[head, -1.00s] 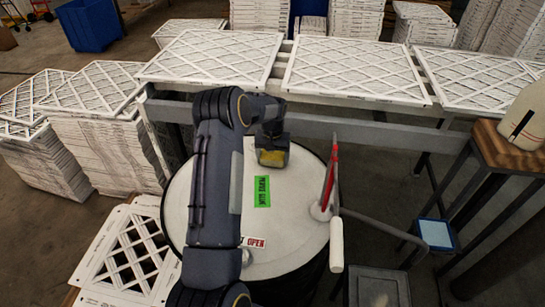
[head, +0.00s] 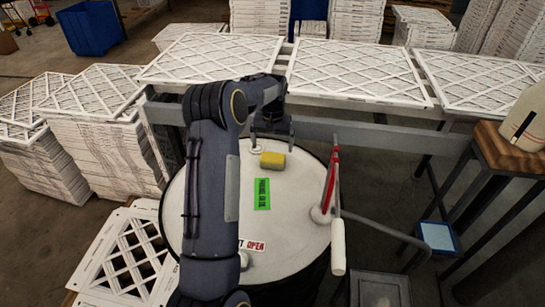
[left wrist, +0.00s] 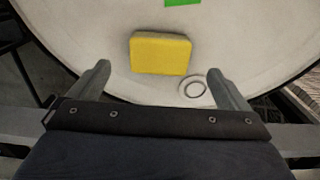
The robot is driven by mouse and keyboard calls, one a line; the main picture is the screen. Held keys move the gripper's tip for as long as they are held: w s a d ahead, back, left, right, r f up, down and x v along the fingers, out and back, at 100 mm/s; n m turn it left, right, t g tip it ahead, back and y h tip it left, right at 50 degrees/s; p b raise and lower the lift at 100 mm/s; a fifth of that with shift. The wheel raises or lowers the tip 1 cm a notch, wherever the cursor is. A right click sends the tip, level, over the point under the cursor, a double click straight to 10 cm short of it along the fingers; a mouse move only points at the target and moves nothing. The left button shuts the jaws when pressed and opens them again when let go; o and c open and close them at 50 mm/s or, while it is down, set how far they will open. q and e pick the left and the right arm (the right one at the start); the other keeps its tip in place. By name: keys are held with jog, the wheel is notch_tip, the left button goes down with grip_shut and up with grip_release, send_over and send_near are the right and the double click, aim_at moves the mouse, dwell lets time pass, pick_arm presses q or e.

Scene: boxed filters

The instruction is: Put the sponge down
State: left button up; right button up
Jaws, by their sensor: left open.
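A yellow sponge (head: 272,160) lies on the white round top of a drum (head: 290,215), toward its far side. It also shows in the left wrist view (left wrist: 160,54), flat on the drum top. My left gripper (head: 272,138) is open and empty, just beyond and above the sponge. In the left wrist view the gripper's fingers (left wrist: 162,84) are spread wide, with the sponge ahead of them and apart from both. My right gripper is not in view.
A red-handled pump (head: 329,185) stands on the drum's right side. A green label (head: 262,194) lies on the top. A rail with white lattice filters (head: 355,68) runs behind the drum. A wooden stool (head: 510,150) holds a jug at right.

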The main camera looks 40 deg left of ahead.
aim_at(273, 158)
pick_arm(q)
jog(key=s+d+r+t, duration=0.1)
jog(key=s+d+r, duration=0.1)
jog(key=r, duration=0.3)
jog(key=s+d+r, duration=0.2)
jog(key=r, duration=0.4)
jog(key=s+d+r+m+t+h, duration=0.2)
jog(key=s+d+r, duration=0.3)
jog(key=s+d, duration=0.35)
jog(key=s+d+f+m+t+h, duration=0.1)
jog(key=s+d+f, duration=0.1)
jog(key=s+d, duration=0.4)
jog(key=s+d+f+m+t, duration=0.1)
jog(key=s+d+f, duration=0.1)
jog(key=s+d, duration=0.5)
jog(key=s, duration=0.5)
jog(key=shift+s+f+t+h, duration=0.3)
jog(key=shift+s+h, duration=0.05)
jog(key=shift+h, duration=0.05)
jog(key=shift+r, duration=0.1)
